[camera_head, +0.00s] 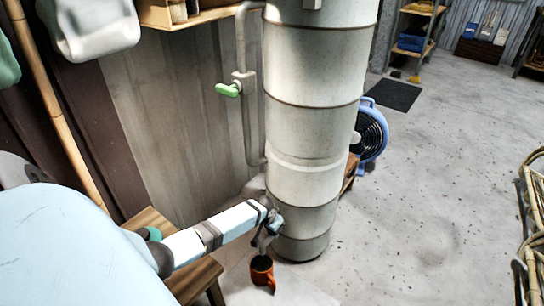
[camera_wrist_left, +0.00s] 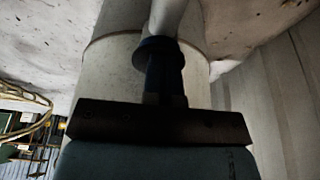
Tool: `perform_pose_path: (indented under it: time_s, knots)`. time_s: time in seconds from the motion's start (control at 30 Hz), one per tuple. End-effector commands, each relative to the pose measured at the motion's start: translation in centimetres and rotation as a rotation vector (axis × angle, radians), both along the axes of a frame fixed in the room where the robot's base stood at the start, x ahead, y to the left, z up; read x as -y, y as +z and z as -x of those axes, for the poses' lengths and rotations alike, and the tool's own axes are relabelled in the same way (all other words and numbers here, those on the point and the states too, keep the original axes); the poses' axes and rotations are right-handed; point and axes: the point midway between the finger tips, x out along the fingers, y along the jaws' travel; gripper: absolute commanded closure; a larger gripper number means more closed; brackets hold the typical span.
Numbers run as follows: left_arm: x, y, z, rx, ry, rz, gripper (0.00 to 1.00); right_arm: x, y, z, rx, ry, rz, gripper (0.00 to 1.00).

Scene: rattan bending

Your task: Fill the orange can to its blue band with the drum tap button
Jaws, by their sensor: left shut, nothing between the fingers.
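The orange can (camera_head: 262,271) stands upright below the lower side of the tall pale drum (camera_head: 305,135). Its mouth looks dark; its blue band and fill level cannot be made out. My left gripper (camera_head: 272,222) is shut and empty, close to the drum's lower side and just above the can. In the left wrist view, the shut fingers (camera_wrist_left: 165,80) point at the pale drum wall (camera_wrist_left: 105,75), close to a pale rounded part (camera_wrist_left: 178,18). The tap button is not clear, and I cannot tell whether the fingers touch it. My right gripper is not in view.
A pipe with a green valve handle (camera_head: 228,90) runs beside the drum. A wooden stool (camera_head: 190,278) stands under my left arm. A blue fan (camera_head: 371,135) is behind the drum, and bent rattan (camera_head: 533,225) lies at the right edge. The floor between is clear.

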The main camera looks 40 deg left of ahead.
Motion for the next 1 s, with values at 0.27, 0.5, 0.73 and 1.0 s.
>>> perform_pose_path:
  time_s: [0.27,0.5,0.73,1.0]
  knots:
    - [0.5,1.5,0.7,-0.016,-0.001,0.003,1.0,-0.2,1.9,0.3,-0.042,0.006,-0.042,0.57]
    - [0.3,5.9,0.7,-0.003,-0.001,-0.002,1.0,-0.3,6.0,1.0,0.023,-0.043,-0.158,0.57]
    - [0.5,10.9,2.1,0.001,-0.001,-0.003,1.0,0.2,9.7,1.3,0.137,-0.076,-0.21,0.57]
    - [0.5,13.7,2.9,0.003,0.001,-0.003,1.0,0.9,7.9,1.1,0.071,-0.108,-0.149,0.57]
